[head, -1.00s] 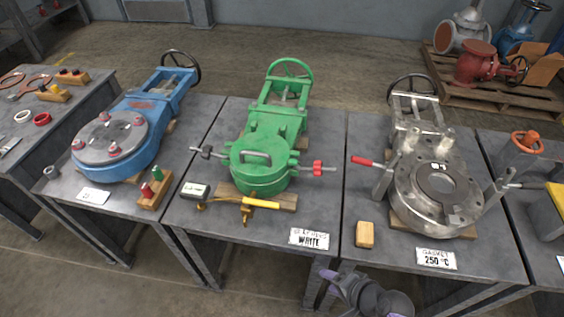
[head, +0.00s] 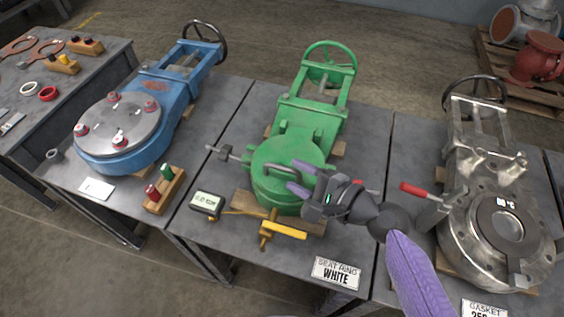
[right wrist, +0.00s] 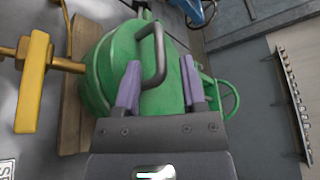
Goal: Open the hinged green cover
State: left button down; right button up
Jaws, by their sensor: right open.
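The green cover (head: 283,163) is a round lid on the front of the green valve (head: 316,115), lying flat and shut on its body. It carries a grey bar handle (head: 312,174). My right gripper (head: 297,178) is open over the right side of the cover, its purple fingers near the handle. In the right wrist view the cover (right wrist: 112,55) lies ahead and the handle (right wrist: 158,52) rises between the two open fingers (right wrist: 160,85). I cannot tell whether they touch it. My left gripper is not in view.
A yellow-handled tool (head: 284,230) and a small meter (head: 206,204) lie in front of the valve. A clamp (head: 225,153) stands at the cover's left. The blue valve (head: 120,130) and the steel valve (head: 500,225) flank it. A sign (head: 337,272) marks the table edge.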

aim_at(288, 171)
jog(key=b+x, duration=0.1)
jog(key=x, duration=0.3)
jog(key=shift+w+a+f, duration=0.1)
jog(key=shift+a+f, duration=0.05)
grip_shut()
dwell(0.9)
dwell(0.3)
